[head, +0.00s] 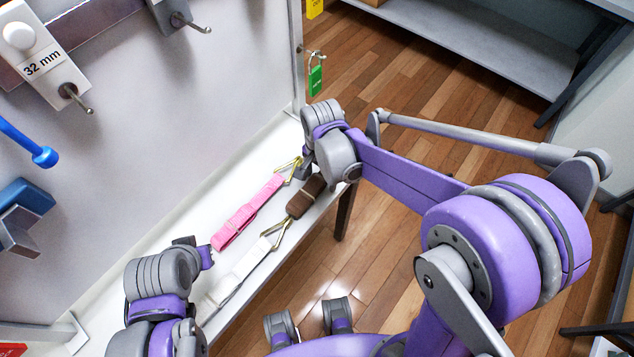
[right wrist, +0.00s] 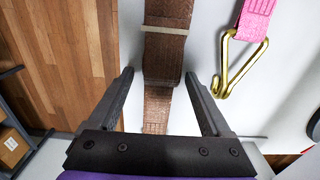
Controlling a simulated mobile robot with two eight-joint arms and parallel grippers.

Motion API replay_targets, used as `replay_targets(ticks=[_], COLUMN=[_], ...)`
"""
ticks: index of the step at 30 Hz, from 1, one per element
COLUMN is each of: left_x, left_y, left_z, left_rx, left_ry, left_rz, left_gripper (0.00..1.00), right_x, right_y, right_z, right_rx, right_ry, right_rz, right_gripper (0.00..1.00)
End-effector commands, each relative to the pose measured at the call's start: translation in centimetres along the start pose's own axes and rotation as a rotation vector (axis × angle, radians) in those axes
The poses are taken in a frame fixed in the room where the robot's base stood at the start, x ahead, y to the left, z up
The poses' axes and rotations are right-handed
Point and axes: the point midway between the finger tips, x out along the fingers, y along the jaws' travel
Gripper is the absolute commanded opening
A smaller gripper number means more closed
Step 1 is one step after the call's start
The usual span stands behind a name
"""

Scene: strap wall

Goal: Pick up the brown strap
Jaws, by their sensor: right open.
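The brown strap (head: 306,199) lies as a folded bundle on the white ledge in the head view, partly hidden by my right arm. In the right wrist view, the brown strap (right wrist: 168,42) has a pale band around it, and a narrower length runs down between my fingers. My right gripper (right wrist: 159,76) is open, with a finger on each side of that length and no visible grip on it. In the head view its fingers are mostly hidden behind the wrist. My left gripper (head: 200,256) is low over the ledge at left; its jaws are unclear.
A pink strap (head: 247,212) with a brass hook (right wrist: 240,65) lies beside the brown one. A white strap (head: 240,274) with a metal hook lies nearer on the ledge (head: 180,236). A grey panel with pegs rises behind. Wooden floor (head: 400,75) lies beyond the ledge.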

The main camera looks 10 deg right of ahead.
Motion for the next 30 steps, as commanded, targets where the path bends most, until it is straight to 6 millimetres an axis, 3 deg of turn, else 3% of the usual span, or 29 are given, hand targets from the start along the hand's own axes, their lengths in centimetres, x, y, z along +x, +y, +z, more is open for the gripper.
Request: replay_targets(ticks=[6, 20, 30], left_x=[-0.01, -0.01, -0.03], left_y=[0.00, 0.00, 0.00], left_z=[-0.01, -0.01, -0.02], left_rx=[0.000, 0.000, 0.000], left_ry=[0.000, 0.000, 0.000], left_rz=[0.000, 0.000, 0.000], left_gripper=[0.00, 0.00, 0.00], right_x=[0.05, 0.02, -0.14], right_y=[0.00, 0.00, -0.01], right_z=[-0.01, -0.01, -0.01], right_rx=[0.000, 0.000, 0.000], right_ry=[0.000, 0.000, 0.000], right_rz=[0.000, 0.000, 0.000], right_gripper=[0.81, 0.00, 0.00])
